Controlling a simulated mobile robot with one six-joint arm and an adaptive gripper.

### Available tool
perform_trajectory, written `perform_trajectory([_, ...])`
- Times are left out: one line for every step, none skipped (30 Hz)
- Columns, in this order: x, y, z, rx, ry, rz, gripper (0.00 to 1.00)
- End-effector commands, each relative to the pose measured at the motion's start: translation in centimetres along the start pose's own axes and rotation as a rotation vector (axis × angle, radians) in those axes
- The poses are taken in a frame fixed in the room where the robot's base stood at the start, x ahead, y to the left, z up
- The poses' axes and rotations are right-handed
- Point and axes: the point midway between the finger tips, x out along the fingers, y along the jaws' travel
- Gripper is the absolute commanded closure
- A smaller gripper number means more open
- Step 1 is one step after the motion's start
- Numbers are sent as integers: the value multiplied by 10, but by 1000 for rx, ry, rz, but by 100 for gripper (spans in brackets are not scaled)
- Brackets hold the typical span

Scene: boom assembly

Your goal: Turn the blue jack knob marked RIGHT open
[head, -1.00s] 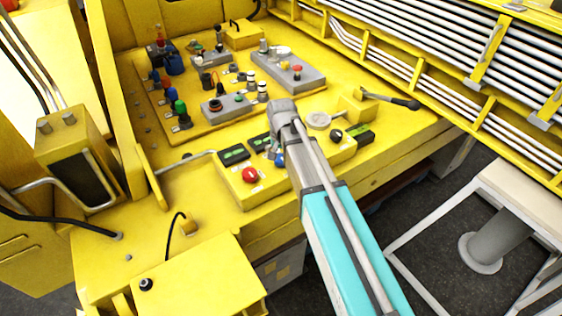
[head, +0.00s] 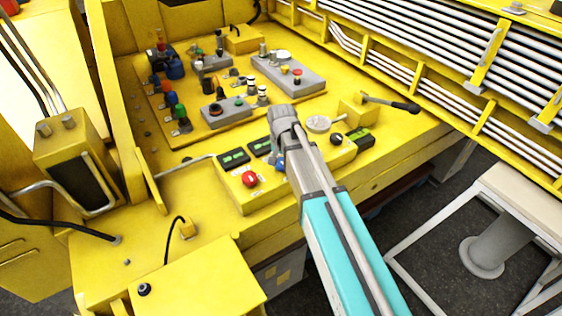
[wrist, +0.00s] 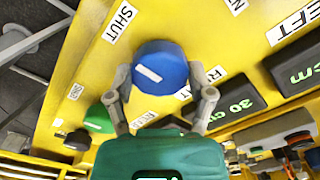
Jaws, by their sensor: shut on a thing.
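The blue knob (wrist: 160,67) has a slanted white line on its face and sits on the yellow panel in the wrist view. My gripper (wrist: 158,82) is shut on it, one finger at each side. A SHUT label (wrist: 120,20) is up and left of the knob. Other labels close to the knob are partly hidden by my fingers, so its name cannot be fully read. In the head view a bit of blue knob (head: 280,163) shows beside my gripper (head: 277,155), above the front control box.
A display reading 30 cm (wrist: 238,102) and a green knob (wrist: 98,118) flank my gripper. A black-handled lever (head: 392,103) and a yellow block stand to the right. Several knobs and switches fill the panel behind.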

Motion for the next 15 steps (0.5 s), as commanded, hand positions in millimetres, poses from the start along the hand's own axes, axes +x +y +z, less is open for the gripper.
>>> perform_trajectory([0,0,0,0,0,0,79])
perform_trajectory([0,0,0,-1,0,0,79])
perform_trajectory([0,0,0,-3,0,0,79])
perform_trajectory([0,0,0,-4,0,0,79])
perform_trajectory([0,0,0,-7,0,0,79])
perform_trajectory([0,0,0,-12,-1,0,79])
perform_trajectory([0,0,0,-16,-1,0,79])
perform_trajectory([0,0,0,-22,-1,0,79])
perform_trajectory([0,0,0,-32,-1,0,79])
perform_trajectory([0,0,0,-41,-1,0,79])
perform_trajectory([0,0,0,-50,-1,0,79])
perform_trajectory([0,0,0,-65,-1,0,79])
perform_trajectory([0,0,0,-78,-2,0,79])
perform_trajectory([0,0,0,-92,-2,0,79])
perform_trajectory([0,0,0,-114,-2,0,79])
